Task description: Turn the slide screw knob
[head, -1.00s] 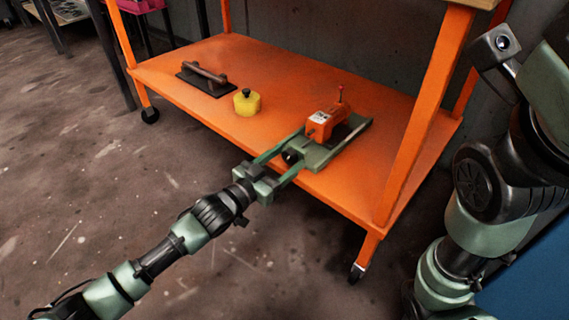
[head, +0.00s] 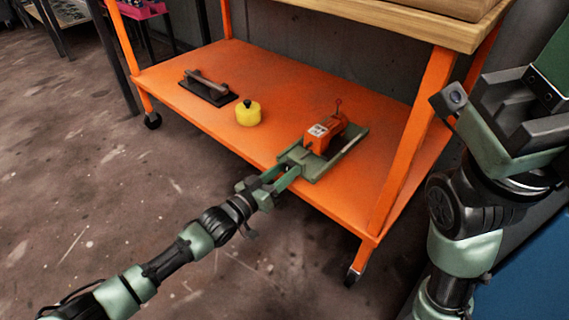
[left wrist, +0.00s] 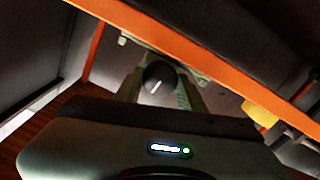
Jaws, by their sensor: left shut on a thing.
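The slide screw device, an orange block on a green base (head: 325,134), stands near the front edge of the orange shelf. My left gripper (head: 290,163) reaches it from the front left and is shut on the round dark knob. The fingers mostly hide the knob in the head view. In the left wrist view the black knob (left wrist: 158,76) shows as a ball between the two green fingers. My right gripper (head: 515,120) is partly in view at the right edge; its fingertips are not clear.
The orange shelf (head: 190,105) also carries a yellow round container (head: 247,113) with a black top and a black handled tool (head: 208,87). An orange leg (head: 412,140) stands right of the device. The wooden top (head: 430,25) lies above. The floor in front is clear.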

